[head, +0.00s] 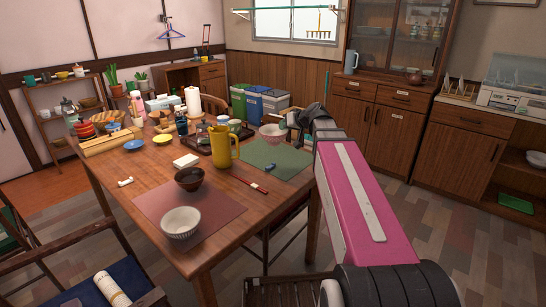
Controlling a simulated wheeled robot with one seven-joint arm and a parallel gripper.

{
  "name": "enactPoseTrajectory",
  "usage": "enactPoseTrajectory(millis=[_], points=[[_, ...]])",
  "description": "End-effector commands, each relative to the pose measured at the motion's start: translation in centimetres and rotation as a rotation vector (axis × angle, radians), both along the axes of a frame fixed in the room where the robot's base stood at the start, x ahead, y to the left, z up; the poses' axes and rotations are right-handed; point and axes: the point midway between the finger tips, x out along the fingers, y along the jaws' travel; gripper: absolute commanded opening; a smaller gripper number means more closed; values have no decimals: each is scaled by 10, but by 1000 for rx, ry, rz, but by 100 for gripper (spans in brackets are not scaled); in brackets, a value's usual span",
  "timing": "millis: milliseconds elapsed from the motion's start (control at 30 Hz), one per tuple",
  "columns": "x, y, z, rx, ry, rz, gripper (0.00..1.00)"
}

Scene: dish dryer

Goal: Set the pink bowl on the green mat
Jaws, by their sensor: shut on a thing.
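The pink bowl (272,134) is pale pink and looks upright at the far edge of the green mat (289,163). I cannot tell whether it touches the mat or hangs just above it. My gripper (287,126) reaches in from the right and is shut on the bowl's right rim; the fingertips are small and partly hidden. The green mat lies flat on the right end of the wooden table.
A small blue item (269,167) lies on the mat. A yellow pitcher (222,147) and a dark tray (198,146) with cups stand to the left. Red chopsticks (251,185), a dark bowl (189,178) and a white bowl (181,222) are nearer.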

Motion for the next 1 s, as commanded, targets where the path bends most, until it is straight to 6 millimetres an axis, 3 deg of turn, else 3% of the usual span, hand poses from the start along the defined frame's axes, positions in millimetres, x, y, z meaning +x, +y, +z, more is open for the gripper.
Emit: enactPoseTrajectory(millis=[200,700,1000], points=[[-3,1,-9,-9,13,87,0],[58,-68,-65,-9,13,86,0],[67,-81,-78,-10,12,88,0]])
